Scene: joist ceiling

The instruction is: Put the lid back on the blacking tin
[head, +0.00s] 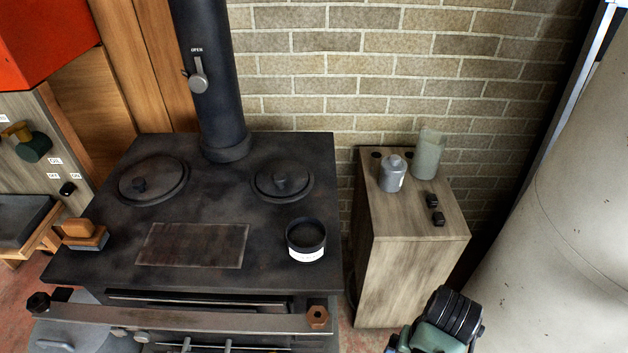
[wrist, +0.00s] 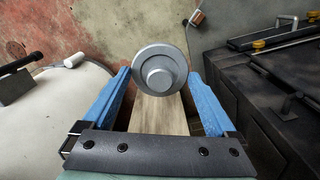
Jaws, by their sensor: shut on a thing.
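The blacking tin (head: 306,241) is a round black tin with a white label. It stands upright and open-topped at the stove's right front, its inside dark. In the wrist view, a round grey metal lid (wrist: 160,70) with a stepped raised centre is between the blue fingers of my gripper (wrist: 160,78), which are shut on its sides.
The black stove (head: 200,200) has two round hob covers, a flue pipe (head: 210,80) and a front rail (head: 180,316). A wooden brush (head: 83,234) lies at its left. Right of it, a wooden cabinet (head: 410,265) bears a grey bottle (head: 391,174) and a cloudy jar (head: 428,155).

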